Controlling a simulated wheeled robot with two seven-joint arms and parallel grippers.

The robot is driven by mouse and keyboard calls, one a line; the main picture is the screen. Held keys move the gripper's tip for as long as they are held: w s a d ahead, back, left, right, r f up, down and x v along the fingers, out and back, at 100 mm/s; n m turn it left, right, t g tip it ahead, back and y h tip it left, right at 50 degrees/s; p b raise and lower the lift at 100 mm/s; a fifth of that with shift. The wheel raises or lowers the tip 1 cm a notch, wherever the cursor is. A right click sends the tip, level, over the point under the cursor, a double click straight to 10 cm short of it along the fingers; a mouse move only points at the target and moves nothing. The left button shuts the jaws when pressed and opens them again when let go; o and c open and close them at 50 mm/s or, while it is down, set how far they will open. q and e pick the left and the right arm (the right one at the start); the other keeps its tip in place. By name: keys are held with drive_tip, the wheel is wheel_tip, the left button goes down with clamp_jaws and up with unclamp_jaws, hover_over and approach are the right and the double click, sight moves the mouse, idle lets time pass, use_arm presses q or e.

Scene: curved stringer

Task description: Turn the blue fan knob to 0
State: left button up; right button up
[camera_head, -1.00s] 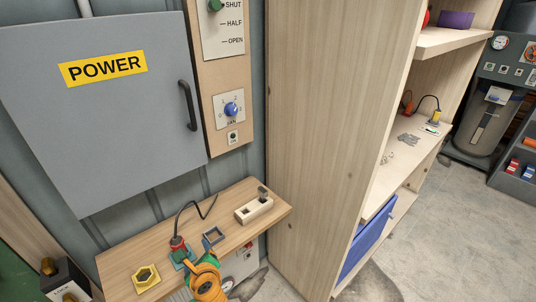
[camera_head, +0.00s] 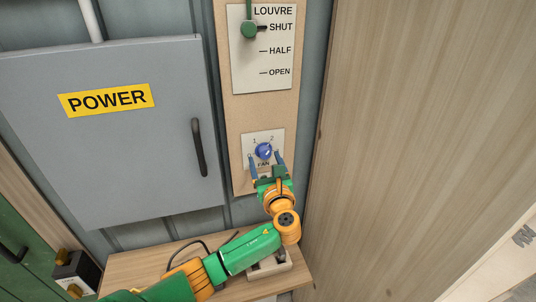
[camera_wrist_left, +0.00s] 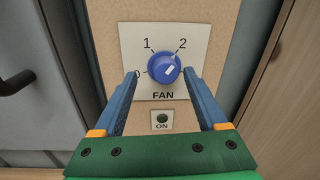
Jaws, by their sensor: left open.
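The blue fan knob (camera_head: 263,150) sits on a white FAN plate (camera_head: 277,138) on the wooden panel. In the left wrist view the knob (camera_wrist_left: 160,62) has a white mark on its right side, slanting up and right, roughly toward the 2. My right gripper is not in view.
A green ON button (camera_wrist_left: 162,118) lies below the plate, between the fingers. The grey POWER cabinet (camera_head: 130,160) with a dark handle stands left. The LOUVRE plate (camera_head: 258,65) with a green lever is above. A wooden shelf side (camera_head: 400,120) stands right.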

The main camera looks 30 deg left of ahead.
use_arm(q)
drive_tip(key=shift+w+a, duration=0.35)
drive_tip(key=shift+a, duration=0.05)
drive_tip(key=shift+w+f, duration=0.1)
drive_tip(key=shift+w, duration=0.2)
drive_tip(key=shift+w+d+f, duration=0.15)
drive_tip(key=shift+w, duration=0.2)
drive_tip(key=shift+s, duration=0.15)
clamp_jaws()
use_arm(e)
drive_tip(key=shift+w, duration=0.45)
